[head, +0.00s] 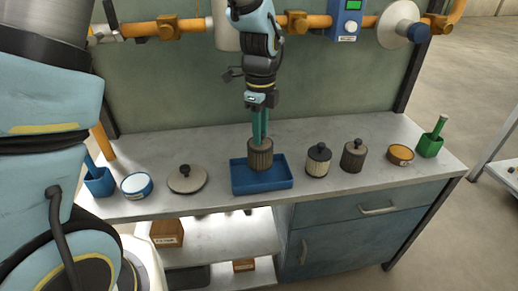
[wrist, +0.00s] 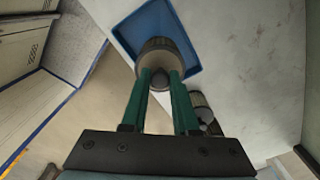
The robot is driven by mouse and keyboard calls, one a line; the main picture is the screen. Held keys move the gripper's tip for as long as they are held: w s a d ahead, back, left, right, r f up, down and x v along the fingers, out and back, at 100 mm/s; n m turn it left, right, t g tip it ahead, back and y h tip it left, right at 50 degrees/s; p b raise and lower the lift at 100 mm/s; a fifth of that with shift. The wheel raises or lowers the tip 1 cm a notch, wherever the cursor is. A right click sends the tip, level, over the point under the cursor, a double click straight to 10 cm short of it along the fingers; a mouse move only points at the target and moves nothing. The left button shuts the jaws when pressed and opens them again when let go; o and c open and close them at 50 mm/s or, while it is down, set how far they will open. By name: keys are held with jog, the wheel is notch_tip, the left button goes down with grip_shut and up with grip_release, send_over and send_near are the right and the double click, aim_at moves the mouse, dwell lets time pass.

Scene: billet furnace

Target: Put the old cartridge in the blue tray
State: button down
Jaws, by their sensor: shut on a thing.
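My gripper (head: 259,138) points down over the blue tray (head: 264,188) with its green fingers shut on a dark brown ribbed cartridge (head: 260,157). In the wrist view the fingers (wrist: 160,80) close on the cartridge's dark knob, with the cartridge (wrist: 158,47) over the blue tray (wrist: 125,28). A pale cartridge with a dark cap (head: 318,163) and another brown cartridge (head: 353,158) stand right of the tray.
A round lid with a knob (head: 187,180), a blue-white tin (head: 137,185) and a blue cup (head: 99,183) stand left of the tray. An orange tin (head: 400,154) and a green cup (head: 429,146) stand at right. An orange pipe (head: 195,25) crosses behind the bench.

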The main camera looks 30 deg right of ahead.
aim_at(260, 147)
jog(key=shift+f+p, duration=0.3)
jog(key=shift+f, duration=2.1)
jog(key=shift+f, duration=0.1)
jog(key=c, duration=0.7)
grip_release()
notch_tip(260, 147, up, 12)
jog(key=shift+r+b, duration=0.15)
jog(key=shift+b, duration=0.5)
jog(key=w+a+f+n, duration=0.1)
jog(key=w+a+n, duration=0.2)
jog(key=a+n, duration=0.5)
jog(key=w+a+f+n, duration=0.1)
jog(key=w+a+n, duration=0.3)
jog(key=a, duration=0.6)
jog(key=s+a+n, duration=0.1)
jog(key=a+n, duration=0.4)
jog(key=s+a+f+n+t, duration=0.1)
jog(key=s+a+n, duration=0.1)
jog(key=a+n, duration=0.3)
jog(key=s+a+n, duration=0.1)
jog(key=a+n, duration=0.4)
jog(key=n, duration=0.1)
jog(key=shift+s+a+f+t, duration=0.2)
jog(key=shift+s+f+t, duration=0.1)
jog(key=shift+s, duration=0.05)
